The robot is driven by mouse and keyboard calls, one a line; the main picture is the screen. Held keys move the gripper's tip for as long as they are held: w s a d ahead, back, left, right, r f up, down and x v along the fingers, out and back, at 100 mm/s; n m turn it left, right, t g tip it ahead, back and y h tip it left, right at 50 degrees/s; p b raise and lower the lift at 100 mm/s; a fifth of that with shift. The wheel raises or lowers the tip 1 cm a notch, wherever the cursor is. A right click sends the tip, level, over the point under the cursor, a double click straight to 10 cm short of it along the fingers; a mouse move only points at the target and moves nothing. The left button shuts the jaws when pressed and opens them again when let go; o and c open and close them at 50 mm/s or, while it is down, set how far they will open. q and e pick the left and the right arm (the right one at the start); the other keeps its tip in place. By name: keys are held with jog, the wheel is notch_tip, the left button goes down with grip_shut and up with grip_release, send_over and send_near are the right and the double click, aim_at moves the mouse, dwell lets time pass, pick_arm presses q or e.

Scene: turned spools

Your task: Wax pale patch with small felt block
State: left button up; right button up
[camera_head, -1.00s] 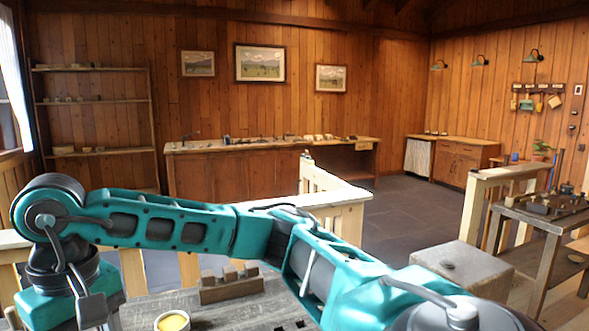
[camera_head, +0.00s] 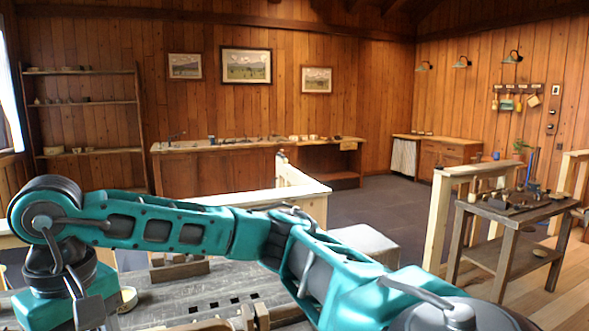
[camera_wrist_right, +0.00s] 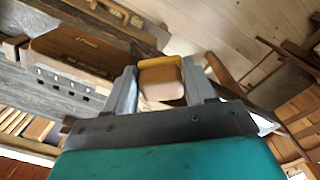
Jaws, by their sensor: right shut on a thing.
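My right gripper (camera_wrist_right: 160,68) shows in the right wrist view, its two grey fingers shut on the small felt block (camera_wrist_right: 160,86). The block has a rounded brown wooden body and a yellow layer along its far edge. In the head view, a small round tin (camera_head: 128,298) stands on the grey workbench (camera_head: 165,297), partly hidden behind my teal arm. I cannot pick out the pale patch in either view. My left gripper is not in view.
A brown board with faint lettering (camera_wrist_right: 85,45) lies by the workbench in the right wrist view. A wooden rack (camera_head: 180,268) stands on the workbench. A pale railing (camera_head: 300,190) is beyond it. A side table (camera_head: 520,212) with tools is at right. Dark floor (camera_head: 385,205) lies open behind.

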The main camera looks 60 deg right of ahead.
jog(key=s+f, duration=0.2)
jog(key=f, duration=1)
jog(key=s+f, duration=0.2)
jog(key=f, duration=1.1)
jog(key=shift+f, duration=0.15)
